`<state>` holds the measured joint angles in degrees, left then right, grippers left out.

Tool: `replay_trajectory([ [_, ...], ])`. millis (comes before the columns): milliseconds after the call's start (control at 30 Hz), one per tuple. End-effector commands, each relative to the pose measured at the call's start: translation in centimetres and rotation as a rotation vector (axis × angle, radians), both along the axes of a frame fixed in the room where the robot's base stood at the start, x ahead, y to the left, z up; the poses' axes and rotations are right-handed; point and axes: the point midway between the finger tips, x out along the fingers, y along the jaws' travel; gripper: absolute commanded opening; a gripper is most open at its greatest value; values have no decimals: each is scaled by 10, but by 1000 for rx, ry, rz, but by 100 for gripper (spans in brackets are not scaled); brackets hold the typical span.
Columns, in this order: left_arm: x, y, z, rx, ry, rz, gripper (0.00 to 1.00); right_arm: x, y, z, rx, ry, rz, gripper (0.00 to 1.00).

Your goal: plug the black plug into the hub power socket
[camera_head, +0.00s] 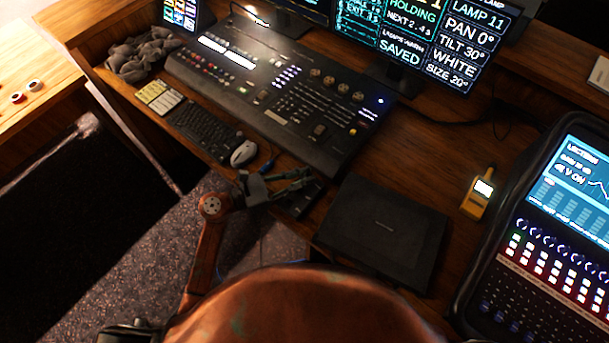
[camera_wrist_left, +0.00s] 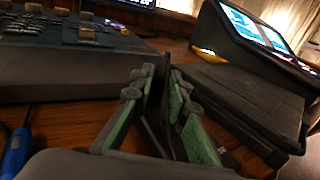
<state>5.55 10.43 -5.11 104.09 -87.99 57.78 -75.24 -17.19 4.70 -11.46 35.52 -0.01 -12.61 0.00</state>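My left gripper (camera_head: 308,177) is over the desk edge, between the mouse and the black laptop-like slab. I cannot identify the black plug in either view. My right gripper is out of view.
A blue cable end (camera_head: 267,167) lies left of the gripper and shows in the left wrist view (camera_wrist_left: 17,150). The mouse (camera_head: 243,153), lighting console (camera_head: 285,95) and black slab (camera_head: 383,232) crowd the gripper.

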Motion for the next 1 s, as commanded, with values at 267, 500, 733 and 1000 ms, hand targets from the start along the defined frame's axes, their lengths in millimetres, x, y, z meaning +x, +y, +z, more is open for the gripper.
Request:
replay_trajectory([
  [267, 0, 0, 0, 0, 0, 0, 31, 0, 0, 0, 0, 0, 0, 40],
  [500, -1, 2, 0, 1, 0, 0, 31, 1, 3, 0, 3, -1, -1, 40],
  [733, -14, 31, -1, 5, 2, 1, 31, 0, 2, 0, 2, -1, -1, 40],
  [1000, -37, 82, 0, 3, 3, 1, 31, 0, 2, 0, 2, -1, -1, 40],
])
